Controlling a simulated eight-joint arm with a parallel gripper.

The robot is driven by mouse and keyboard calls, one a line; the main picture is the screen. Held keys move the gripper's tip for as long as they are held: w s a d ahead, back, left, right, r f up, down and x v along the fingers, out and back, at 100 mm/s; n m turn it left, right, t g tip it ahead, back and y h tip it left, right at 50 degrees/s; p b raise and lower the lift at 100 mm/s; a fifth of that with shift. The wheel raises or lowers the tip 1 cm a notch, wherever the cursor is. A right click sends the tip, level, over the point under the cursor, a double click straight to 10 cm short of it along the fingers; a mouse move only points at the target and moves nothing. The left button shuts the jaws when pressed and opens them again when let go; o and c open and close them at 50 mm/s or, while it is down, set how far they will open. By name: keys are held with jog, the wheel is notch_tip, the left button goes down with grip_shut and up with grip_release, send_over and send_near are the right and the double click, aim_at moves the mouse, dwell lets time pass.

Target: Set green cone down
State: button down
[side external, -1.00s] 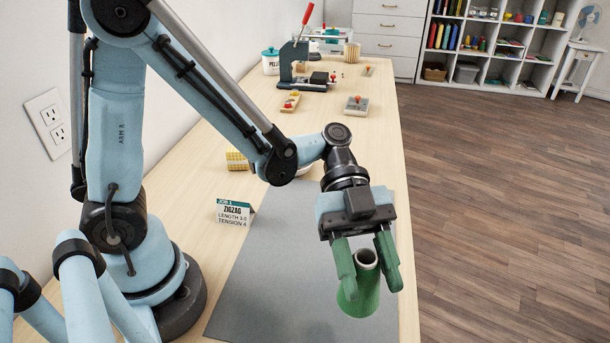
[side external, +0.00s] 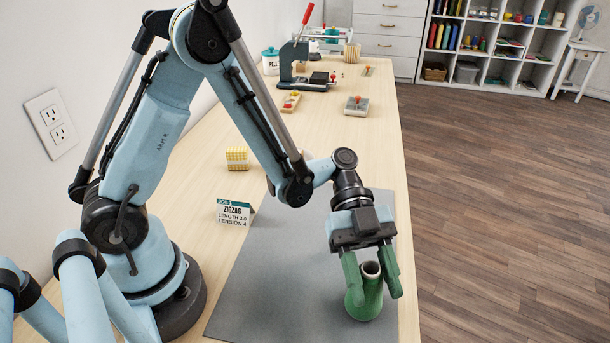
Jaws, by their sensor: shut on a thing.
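The green cone (side external: 366,302) is upright, low over or on the right part of the grey mat (side external: 270,275); I cannot tell whether its base touches. It has a pale open top. My gripper (side external: 371,286) points down with its two green fingers on either side of the cone's upper part, shut on it. The left finger hides a little of the cone's side.
A lever press (side external: 298,65) and small trays are far back. The table's right edge is close to the cone.

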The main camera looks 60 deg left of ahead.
jog(key=c, duration=0.5)
grip_release()
jog(key=shift+f, duration=0.1)
jog(key=shift+w+a+r+n+t+y, duration=0.3)
jog(key=shift+a+r+n+t+y, duration=0.9)
jog(key=shift+a+n+t+y, duration=1.7)
jog(key=shift+w+a+r+n+t+y, duration=0.25)
jog(key=shift+a+r+n+t+y, duration=1)
jog(key=shift+a+n, duration=3.15)
jog(key=shift+w+a+r+n+t+y, duration=0.3)
jog(key=shift+a+r+n+t+y, duration=0.85)
jog(key=shift+a+n+t+y, duration=1.75)
